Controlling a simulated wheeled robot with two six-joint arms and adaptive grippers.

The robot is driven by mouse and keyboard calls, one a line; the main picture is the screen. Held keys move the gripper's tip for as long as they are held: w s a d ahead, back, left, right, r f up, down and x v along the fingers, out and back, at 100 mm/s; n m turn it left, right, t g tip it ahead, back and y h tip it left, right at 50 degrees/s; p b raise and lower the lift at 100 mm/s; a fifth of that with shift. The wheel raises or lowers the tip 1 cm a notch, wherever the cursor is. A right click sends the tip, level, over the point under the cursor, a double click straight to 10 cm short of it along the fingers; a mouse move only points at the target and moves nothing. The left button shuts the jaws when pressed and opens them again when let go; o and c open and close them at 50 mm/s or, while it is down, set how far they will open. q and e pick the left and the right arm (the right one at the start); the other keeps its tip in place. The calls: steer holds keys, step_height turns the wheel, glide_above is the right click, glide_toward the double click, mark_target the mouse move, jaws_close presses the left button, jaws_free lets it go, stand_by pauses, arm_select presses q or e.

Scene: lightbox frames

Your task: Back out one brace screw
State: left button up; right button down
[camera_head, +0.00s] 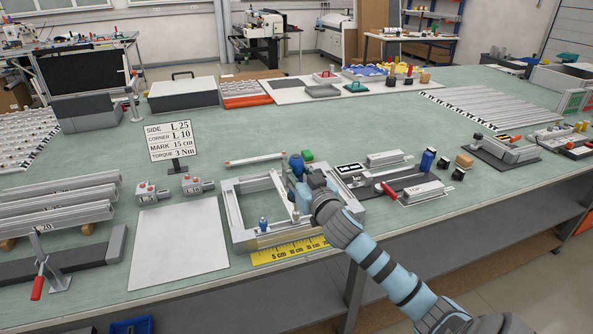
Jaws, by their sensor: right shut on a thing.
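A light grey rectangular frame (235,215) lies on the green bench, left of and partly under my right gripper. My right gripper (299,198) comes in from the lower right and is over the frame's right part. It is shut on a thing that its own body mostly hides. A blue rounded piece (296,164) shows just behind the gripper; I cannot tell whether it belongs to the held thing. A small blue-topped piece (263,224) stands at the frame's front. The brace screws are too small or hidden to make out. My left gripper is not in view.
A yellow ruler (285,252) lies along the frame's front. A white sheet (178,245) and a sign (170,142) are to the left. A dark fixture with a red handle (388,190) stands close on the right. The bench behind the frame has free room.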

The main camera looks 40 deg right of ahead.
mark_target(296, 156)
steer(key=shift+f+b, duration=0.4)
steer(key=shift+f, duration=0.1)
steer(key=shift+s+f, duration=0.1)
steer(key=shift+f, duration=0.05)
stand_by(1.1)
step_height(296, 156, up, 3)
steer(key=p, duration=0.3)
steer(key=shift+d, duration=0.1)
step_height(296, 156, up, 3)
steer(key=shift+f+p, duration=0.2)
steer(key=shift+p, duration=0.85)
steer(key=shift+f, duration=0.2)
